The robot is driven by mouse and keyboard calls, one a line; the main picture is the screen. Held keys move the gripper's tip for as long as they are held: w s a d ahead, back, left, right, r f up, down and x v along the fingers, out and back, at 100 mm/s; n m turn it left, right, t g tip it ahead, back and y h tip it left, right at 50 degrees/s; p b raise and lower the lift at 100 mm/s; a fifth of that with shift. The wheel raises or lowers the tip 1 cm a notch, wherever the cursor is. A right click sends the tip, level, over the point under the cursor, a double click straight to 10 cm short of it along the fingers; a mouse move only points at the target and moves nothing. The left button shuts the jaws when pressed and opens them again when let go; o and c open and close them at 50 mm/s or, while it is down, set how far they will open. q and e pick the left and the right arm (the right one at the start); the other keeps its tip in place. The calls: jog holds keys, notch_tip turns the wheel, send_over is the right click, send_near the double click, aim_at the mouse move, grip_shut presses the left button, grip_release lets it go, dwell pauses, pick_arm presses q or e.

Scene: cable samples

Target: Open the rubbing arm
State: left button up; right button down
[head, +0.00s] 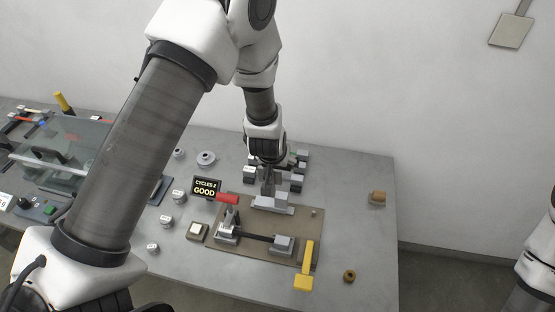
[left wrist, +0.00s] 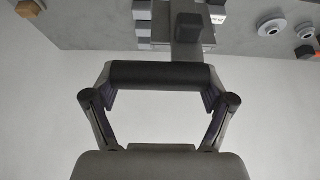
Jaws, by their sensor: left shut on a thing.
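The rubbing rig stands on a brown baseboard (head: 233,258), with a red handle (head: 227,197), a dark bar (head: 258,236), grey blocks (head: 283,243) and a yellow lever (head: 307,262). My left gripper (head: 268,192) points down at the back of the board, over a light grey block (head: 272,204). In the left wrist view my left gripper (left wrist: 160,77) is shut on a dark round handle bar (left wrist: 160,73) spanning its fingers. A grey upright (left wrist: 187,35) shows behind the bar. I cannot tell how far the arm is raised. My right gripper is out of view.
A small display (head: 206,187) reads "CYCLES 2 GOOD". Several grey weights (head: 179,196) stand left of the board. A clear-lidded case (head: 60,150) is at the left. A brown block (head: 378,197) and a ring (head: 349,275) lie on the otherwise clear right side.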

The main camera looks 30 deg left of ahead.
pick_arm(q)
jog(key=o, duration=1.5)
jog(key=shift+s+f, duration=0.15)
jog(key=shift+f, duration=0.05)
jog(key=shift+o, duration=0.2)
jog(key=shift+r, duration=0.1)
jog(key=v, duration=1.1)
jog(key=shift+r, duration=0.4)
jog(key=shift+s+d, duration=0.1)
